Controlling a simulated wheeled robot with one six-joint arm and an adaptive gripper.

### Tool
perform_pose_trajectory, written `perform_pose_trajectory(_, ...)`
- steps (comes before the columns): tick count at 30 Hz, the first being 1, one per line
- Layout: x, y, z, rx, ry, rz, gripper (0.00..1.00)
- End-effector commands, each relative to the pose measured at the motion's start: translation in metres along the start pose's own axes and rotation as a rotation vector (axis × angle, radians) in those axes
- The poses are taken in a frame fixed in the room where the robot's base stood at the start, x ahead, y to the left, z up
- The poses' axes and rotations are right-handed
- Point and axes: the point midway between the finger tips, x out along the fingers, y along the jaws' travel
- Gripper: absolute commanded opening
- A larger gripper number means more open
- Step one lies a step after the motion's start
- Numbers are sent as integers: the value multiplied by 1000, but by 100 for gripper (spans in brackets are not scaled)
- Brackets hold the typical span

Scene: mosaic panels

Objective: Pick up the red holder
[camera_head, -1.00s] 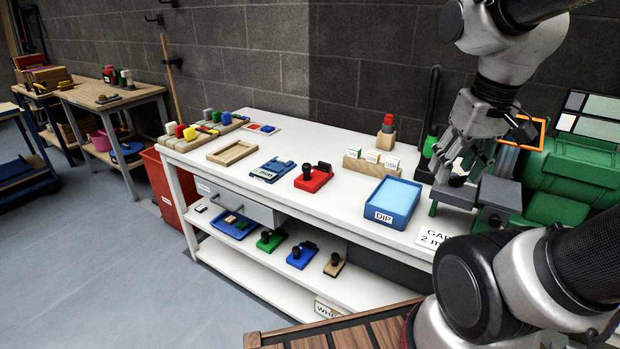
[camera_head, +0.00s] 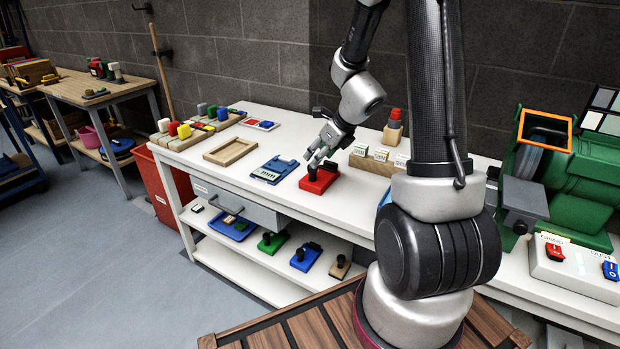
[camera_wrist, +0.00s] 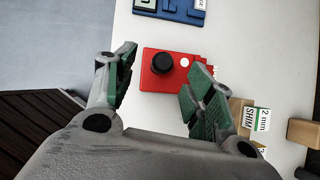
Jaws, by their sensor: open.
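The red holder (camera_head: 319,181) lies on the white bench top (camera_head: 240,184), right of a blue holder. In the wrist view the red holder (camera_wrist: 176,72) shows a round black knob (camera_wrist: 162,63) and a white dot on its top. My gripper (camera_head: 318,168) is over the red holder in the head view and partly covers it. In the wrist view my gripper (camera_wrist: 162,88) is open, with green-padded fingers apart and the holder between and beyond their tips. Nothing is held. I cannot tell whether the fingers touch the holder.
A blue holder (camera_head: 272,170) lies close to the left, with an empty wooden frame (camera_head: 231,151) beyond it. A wooden block with labelled cards (camera_head: 377,162) stands close to the right. Below, a shelf (camera_head: 262,272) carries several knobbed holders. A green machine (camera_head: 575,190) stands far right.

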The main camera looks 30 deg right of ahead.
Motion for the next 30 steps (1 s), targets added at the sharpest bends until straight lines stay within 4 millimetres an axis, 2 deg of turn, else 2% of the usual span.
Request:
perform_pose_trajectory(5,12,-1,-1,56,3,-2,54)
perform_pose_trajectory(18,72,-6,-6,50,3,-1,54)
perform_pose_trajectory(27,78,-6,-6,48,2,-2,54)
perform_pose_trajectory(30,78,-6,-6,48,2,-1,36)
